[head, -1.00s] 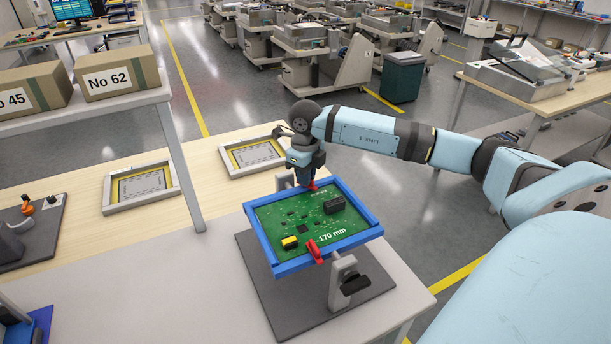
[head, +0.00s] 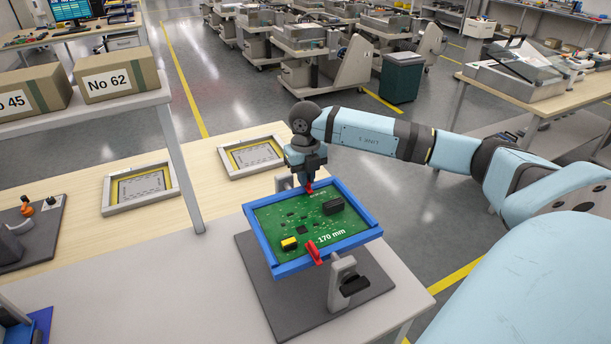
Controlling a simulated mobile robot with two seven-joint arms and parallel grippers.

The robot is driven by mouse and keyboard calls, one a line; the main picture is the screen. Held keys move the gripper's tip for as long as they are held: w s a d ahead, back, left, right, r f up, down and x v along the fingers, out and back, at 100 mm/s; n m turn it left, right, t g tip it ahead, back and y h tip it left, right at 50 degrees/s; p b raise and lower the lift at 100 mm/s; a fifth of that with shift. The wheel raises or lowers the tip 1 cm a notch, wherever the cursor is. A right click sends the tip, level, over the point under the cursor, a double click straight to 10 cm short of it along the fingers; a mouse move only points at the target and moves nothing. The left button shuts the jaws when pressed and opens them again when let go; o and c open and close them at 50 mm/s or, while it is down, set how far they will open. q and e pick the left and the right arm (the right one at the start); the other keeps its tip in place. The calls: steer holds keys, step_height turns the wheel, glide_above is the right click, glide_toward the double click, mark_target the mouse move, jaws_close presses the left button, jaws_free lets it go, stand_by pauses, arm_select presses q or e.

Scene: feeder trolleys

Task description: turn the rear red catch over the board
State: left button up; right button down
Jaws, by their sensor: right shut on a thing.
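A green circuit board (head: 300,219) lies in a blue frame (head: 292,266) held on a grey stand. The rear red catch (head: 309,188) sits at the middle of the frame's far edge, partly hidden by my right gripper. My right gripper (head: 308,181) points down from above and is shut on this catch. The front red catch (head: 314,251) is on the near edge and its tip lies over the board's edge. Which way the rear catch points is hard to tell. My left gripper is not in view.
The stand's dark base plate (head: 262,291) rests on the grey table. Two framed trays (head: 140,188) (head: 252,157) lie on the wooden bench behind. A shelf post (head: 182,168) rises left of the frame, with cardboard boxes (head: 116,75) on its shelf.

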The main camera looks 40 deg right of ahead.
stand_by(0.3)
steer(key=c, duration=1.2)
jaws_free()
step_height(320, 180, up, 14)
steer(key=shift+f, duration=0.1)
